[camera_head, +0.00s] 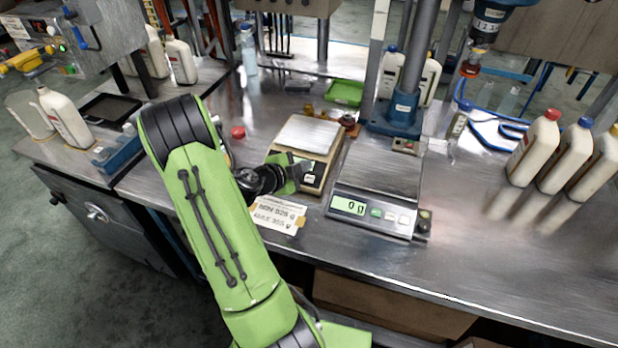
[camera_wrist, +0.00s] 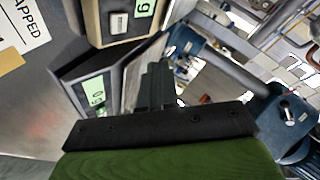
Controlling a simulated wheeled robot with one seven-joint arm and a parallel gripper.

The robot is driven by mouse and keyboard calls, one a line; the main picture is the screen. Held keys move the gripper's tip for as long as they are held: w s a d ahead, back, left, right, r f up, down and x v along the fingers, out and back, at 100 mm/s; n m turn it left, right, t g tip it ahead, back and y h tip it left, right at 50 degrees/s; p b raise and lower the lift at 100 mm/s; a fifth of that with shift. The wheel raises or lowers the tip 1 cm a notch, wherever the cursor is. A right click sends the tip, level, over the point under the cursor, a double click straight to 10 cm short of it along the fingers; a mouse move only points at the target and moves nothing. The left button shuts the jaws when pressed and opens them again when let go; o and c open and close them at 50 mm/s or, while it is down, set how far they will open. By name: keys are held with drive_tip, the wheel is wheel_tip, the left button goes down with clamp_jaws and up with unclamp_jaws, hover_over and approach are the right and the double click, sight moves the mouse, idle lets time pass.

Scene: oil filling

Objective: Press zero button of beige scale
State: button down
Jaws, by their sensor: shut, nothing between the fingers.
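The beige scale (camera_head: 325,168) stands on the metal bench with a silver weighing plate. Its front panel faces the near edge and is partly hidden by my gripper. In the wrist view the beige scale's front (camera_wrist: 95,22) is at the top, with a pale rectangular button (camera_wrist: 118,22) beside a green display (camera_wrist: 146,8). My gripper (camera_head: 301,170) is at the scale's front left in the head view. In the wrist view its dark fingers (camera_wrist: 156,72) are together and empty, pointing below and right of the button. I cannot tell whether they touch the scale.
A grey scale (camera_head: 375,205) with a lit green display stands close on the right. A taped paper label (camera_head: 277,214) lies in front of the beige scale. A blue stand (camera_head: 400,115) is behind, and white bottles (camera_head: 537,148) stand at right. The front right bench is clear.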

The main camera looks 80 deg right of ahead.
drive_tip(key=f, duration=0.1)
drive_tip(key=d+f+b, duration=0.1)
drive_tip(key=f, duration=0.2)
drive_tip(key=shift+s+d+b, duration=0.1)
drive_tip(key=shift+d+b, duration=0.15)
drive_tip(key=shift+b, duration=0.1)
drive_tip(key=shift+d+f+b, duration=0.25)
drive_tip(key=shift+f+b, duration=0.4)
drive_tip(key=shift+b, duration=0.1)
drive_tip(key=shift+f, duration=0.1)
idle(1.0)
drive_tip(key=shift+d+f+b, duration=0.15)
drive_tip(key=shift+f+b, duration=0.15)
drive_tip(key=shift+b, duration=0.6)
drive_tip(key=shift+d+f+b, duration=0.1)
drive_tip(key=shift+f+b, duration=0.25)
drive_tip(key=shift+b, duration=0.3)
drive_tip(key=shift+r, duration=0.1)
idle(0.4)
drive_tip(key=shift+a+r, duration=0.25)
drive_tip(key=shift+r, duration=0.45)
drive_tip(key=shift+a+r+p, duration=0.1)
drive_tip(key=shift+a+r, duration=0.2)
drive_tip(key=shift+r, duration=0.5)
drive_tip(key=shift+a+r+p, duration=0.15)
drive_tip(key=shift+a+r, duration=0.15)
drive_tip(key=shift+r, duration=0.45)
drive_tip(key=shift+a+r+p, duration=0.1)
drive_tip(key=shift+a+r, duration=0.2)
drive_tip(key=shift+r, duration=0.5)
